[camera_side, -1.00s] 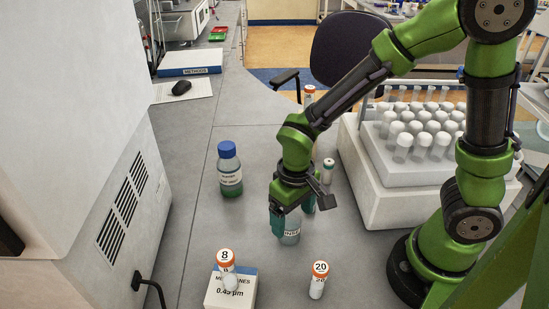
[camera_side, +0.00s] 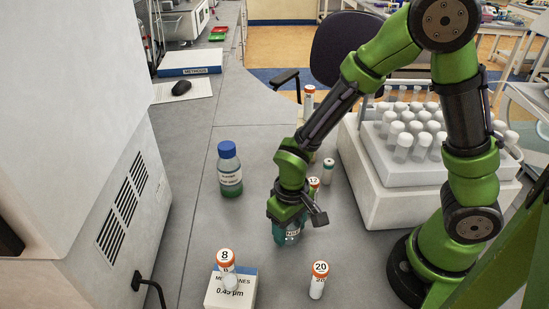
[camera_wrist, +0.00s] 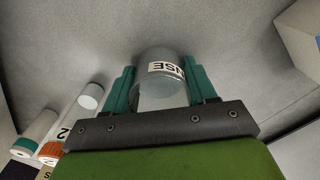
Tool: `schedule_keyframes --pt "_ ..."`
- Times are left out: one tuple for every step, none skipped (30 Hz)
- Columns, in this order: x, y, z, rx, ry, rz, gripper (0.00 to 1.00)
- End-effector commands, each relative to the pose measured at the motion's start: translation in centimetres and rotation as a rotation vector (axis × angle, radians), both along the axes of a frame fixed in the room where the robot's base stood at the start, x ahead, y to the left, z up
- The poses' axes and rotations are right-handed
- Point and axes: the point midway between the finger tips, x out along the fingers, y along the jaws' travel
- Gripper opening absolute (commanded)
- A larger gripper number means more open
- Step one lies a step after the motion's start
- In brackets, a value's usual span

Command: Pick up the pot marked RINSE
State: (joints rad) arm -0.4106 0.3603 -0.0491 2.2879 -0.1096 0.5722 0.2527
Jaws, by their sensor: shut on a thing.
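The pot marked RINSE (camera_side: 293,237) is a small clear pot with a white label, mostly hidden by the jaws in the side view. My gripper (camera_side: 286,232) is low over the bench with its teal fingers on the pot. In the wrist view the pot (camera_wrist: 160,68) sits between the two fingers of my gripper (camera_wrist: 161,82), and the label's end, "NSE", shows. The jaws are shut on its sides. The pot looks upright and at bench level; I cannot tell whether it touches the bench.
An orange-capped vial 20 (camera_side: 319,281) stands in front. Vial 8 (camera_side: 226,263) is on a small membranes box (camera_side: 232,291). A blue-capped bottle (camera_side: 230,172) is at left. Close behind are vial 12 (camera_side: 313,185) and a green-capped vial (camera_side: 328,172). A white tube rack (camera_side: 385,205) is at right.

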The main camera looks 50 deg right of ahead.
Motion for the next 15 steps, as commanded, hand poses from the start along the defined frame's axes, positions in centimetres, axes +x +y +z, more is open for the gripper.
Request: schedule_keyframes --pt "0.0 0.0 0.0 0.000 0.000 0.000 0.27" --pt "0.0 0.0 0.0 0.000 -0.001 0.000 0.25" --pt "0.0 0.0 0.0 0.000 -0.001 0.000 0.25" --pt "0.0 0.0 0.0 0.000 -0.001 0.000 0.25" --pt "0.0 0.0 0.0 0.000 -0.001 0.000 0.25" --pt "0.0 0.0 0.0 0.000 -0.001 0.000 0.25" --pt "0.0 0.0 0.0 0.000 -0.001 0.000 0.25" --pt "0.0 0.0 0.1 0.000 -0.001 0.000 0.24" --pt "0.1 0.0 0.3 0.001 -0.002 0.000 0.24" --pt "0.1 0.0 0.5 0.001 -0.003 0.001 0.24" --pt "0.1 0.0 0.8 0.001 -0.004 0.001 0.24" --pt "0.1 0.1 1.3 0.002 -0.005 0.002 0.24" --pt "0.1 0.1 1.8 0.003 -0.006 0.002 0.24" --pt "0.1 0.1 2.4 0.003 -0.006 0.001 0.24" --pt "0.1 0.1 3.2 0.003 -0.007 0.000 0.24"
